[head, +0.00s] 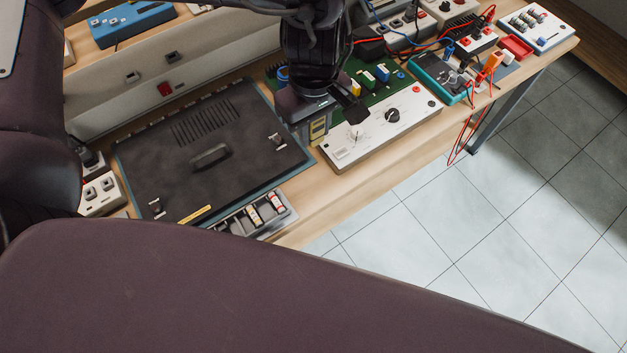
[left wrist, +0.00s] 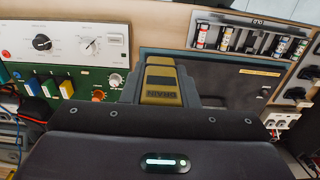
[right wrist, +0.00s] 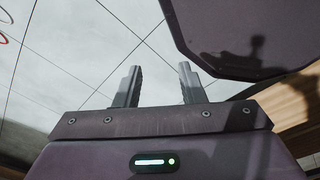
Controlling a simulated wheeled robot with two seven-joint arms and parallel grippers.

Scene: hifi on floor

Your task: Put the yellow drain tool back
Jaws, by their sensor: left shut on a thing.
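The yellow drain tool (left wrist: 160,88), yellow with a dark body and lettering that reads upside down, is between the fingers of my left gripper (left wrist: 158,93), which is shut on it. In the head view the left gripper (head: 322,108) points down between the black panel and the white control box, with part of the drain tool (head: 318,129) showing at its lower left. Whether the tool touches the bench is unclear. My right gripper (right wrist: 159,84) is open and empty over the tiled floor.
A black panel unit (head: 235,135) with a handle lies on the wooden bench. A tray of small cylinders (head: 232,226) sits along its front. A white control box (head: 372,132) and green circuit board are beside the gripper. Meters and red and blue cables crowd the back right.

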